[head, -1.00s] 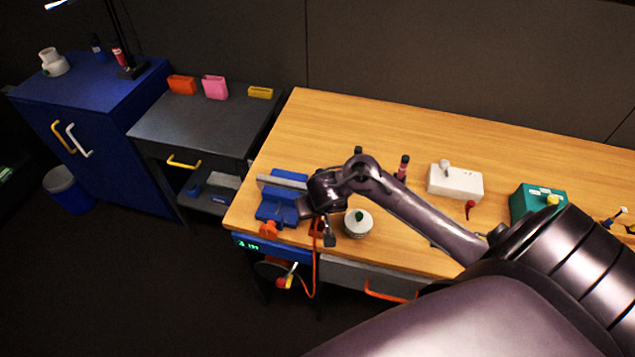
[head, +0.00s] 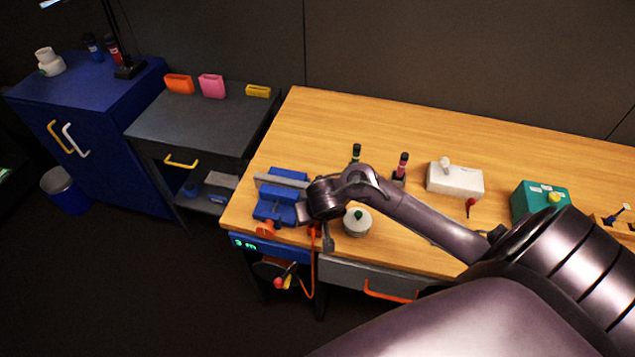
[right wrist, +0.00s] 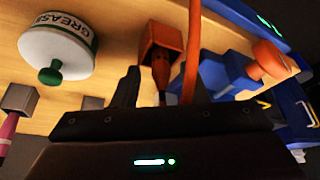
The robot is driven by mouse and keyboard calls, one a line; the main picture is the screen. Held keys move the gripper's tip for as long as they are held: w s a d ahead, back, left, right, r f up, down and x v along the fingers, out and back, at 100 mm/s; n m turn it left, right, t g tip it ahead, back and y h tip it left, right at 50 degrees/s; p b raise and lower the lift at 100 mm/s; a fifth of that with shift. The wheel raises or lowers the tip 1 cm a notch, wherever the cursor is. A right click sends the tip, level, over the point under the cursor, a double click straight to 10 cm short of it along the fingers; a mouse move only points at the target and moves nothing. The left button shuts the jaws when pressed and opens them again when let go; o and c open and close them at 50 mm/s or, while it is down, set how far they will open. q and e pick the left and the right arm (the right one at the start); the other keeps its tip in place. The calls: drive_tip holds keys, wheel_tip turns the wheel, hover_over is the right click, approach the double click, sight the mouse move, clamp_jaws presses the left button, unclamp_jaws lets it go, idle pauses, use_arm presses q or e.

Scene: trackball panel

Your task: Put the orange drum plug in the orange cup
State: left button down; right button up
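An orange cup (head: 178,84) stands on the dark grey cart at the upper left in the head view. In the right wrist view, an orange block (right wrist: 166,42) with a dark tapered plug-like part (right wrist: 160,70) shows between my fingers, and an orange cord (right wrist: 191,48) runs beside it. I take this to be the drum plug; its exact outline is partly hidden. My right gripper (right wrist: 162,92) is open, with its fingers on either side of that part. In the head view, my right gripper (head: 320,238) is at the bench's front edge. My left gripper is not in view.
A blue vise (head: 281,200) stands left of my right gripper and a white grease tin (head: 357,222) to its right. The orange cord (head: 312,275) hangs below the bench front. Pink (head: 212,86) and yellow (head: 258,91) containers stand beside the orange cup.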

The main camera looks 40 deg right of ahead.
drive_tip(key=shift+a, duration=0.15)
idle(0.3)
drive_tip(key=shift+r+p, duration=0.35)
drive_tip(key=shift+r, duration=0.1)
drive_tip(key=p+v, duration=0.6)
drive_tip(key=v, duration=0.5)
drive_tip(key=shift+r, duration=0.2)
drive_tip(key=shift+s, duration=0.1)
